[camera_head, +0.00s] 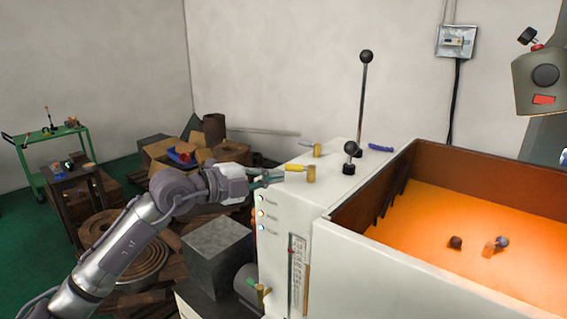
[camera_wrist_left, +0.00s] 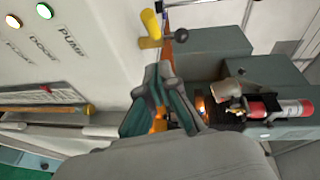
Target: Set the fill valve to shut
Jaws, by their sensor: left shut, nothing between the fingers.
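A small valve with a yellow handle (camera_head: 295,167) and a brass body (camera_head: 311,174) stands on top of the white machine cabinet, near its left edge. Its handle points left. A second brass valve (camera_head: 317,151) with a pale handle stands behind it. I cannot read which one is the fill valve. My left gripper (camera_head: 272,179) is shut and empty, just left of the front valve and close to its handle; I cannot tell whether they touch. In the left wrist view the shut fingers (camera_wrist_left: 157,85) lie below a yellow handle (camera_wrist_left: 151,23). My right gripper is not in view.
Two black-knobbed levers (camera_head: 363,100) (camera_head: 350,158) rise from the cabinet top. A blue-handled tool (camera_head: 381,148) lies behind. The open tank (camera_head: 400,246) with orange contents is at right. A grey block (camera_head: 217,248) and clutter stand at left.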

